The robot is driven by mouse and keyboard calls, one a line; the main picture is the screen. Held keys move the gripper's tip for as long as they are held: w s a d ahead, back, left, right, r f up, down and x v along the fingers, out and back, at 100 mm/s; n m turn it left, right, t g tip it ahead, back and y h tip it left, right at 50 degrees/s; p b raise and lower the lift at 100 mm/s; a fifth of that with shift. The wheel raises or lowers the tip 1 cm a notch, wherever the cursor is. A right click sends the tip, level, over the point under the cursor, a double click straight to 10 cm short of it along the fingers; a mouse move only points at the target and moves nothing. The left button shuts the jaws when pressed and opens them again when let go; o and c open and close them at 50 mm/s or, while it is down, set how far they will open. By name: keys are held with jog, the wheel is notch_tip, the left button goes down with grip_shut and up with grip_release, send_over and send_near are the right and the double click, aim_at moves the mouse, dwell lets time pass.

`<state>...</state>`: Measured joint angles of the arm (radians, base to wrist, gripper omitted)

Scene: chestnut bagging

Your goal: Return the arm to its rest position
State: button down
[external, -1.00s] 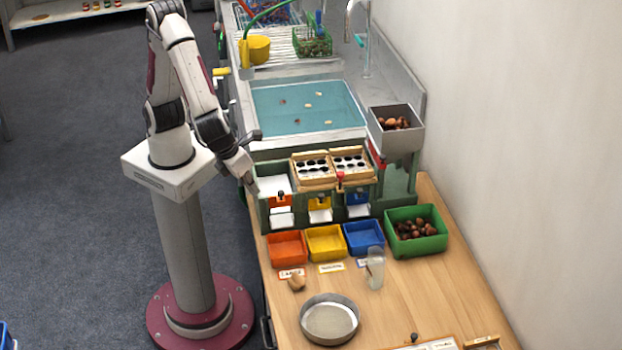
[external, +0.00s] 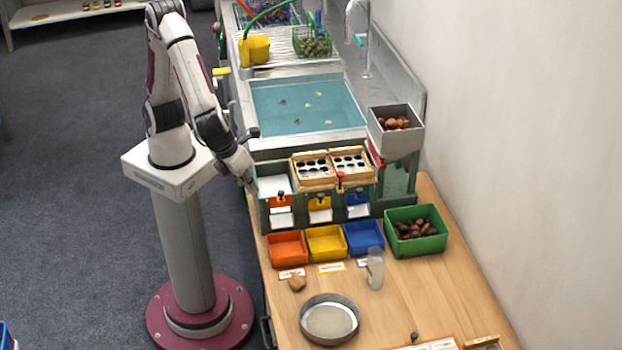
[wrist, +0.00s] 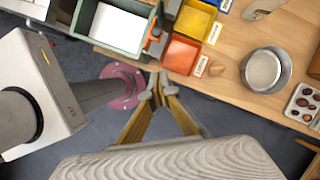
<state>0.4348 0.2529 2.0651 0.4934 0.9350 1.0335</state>
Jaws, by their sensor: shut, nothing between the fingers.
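My arm is folded over its pedestal at the left of the external view. My gripper (external: 250,186) points down beside the left edge of the green sorting station (external: 262,212). In the wrist view my gripper (wrist: 159,92) has its fingertips together with nothing between them. Below the fingers the wrist view shows the floor and the table's edge.
Orange (external: 287,248), yellow (external: 326,243) and blue (external: 364,237) bins stand in front of the station. A green bin (external: 444,240) holds chestnuts. A round metal pan (external: 330,341), a clear cup (external: 375,268) and a small brown object (external: 297,282) are on the table (external: 420,300).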

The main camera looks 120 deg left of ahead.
jog(key=s+a+r+n+t+h, duration=0.2)
jog(key=s+r+n, duration=0.4)
jog(key=s+n, duration=0.3)
jog(key=s+a+r+n+t+h, duration=0.2)
jog(key=s+a+r+n, duration=0.3)
jog(key=s+r+n, duration=0.2)
jog(key=s+n, duration=0.2)
jog(key=n, duration=0.2)
jog(key=shift+a, duration=0.25)
jog(key=shift+w+r, duration=0.15)
dwell(1.6)
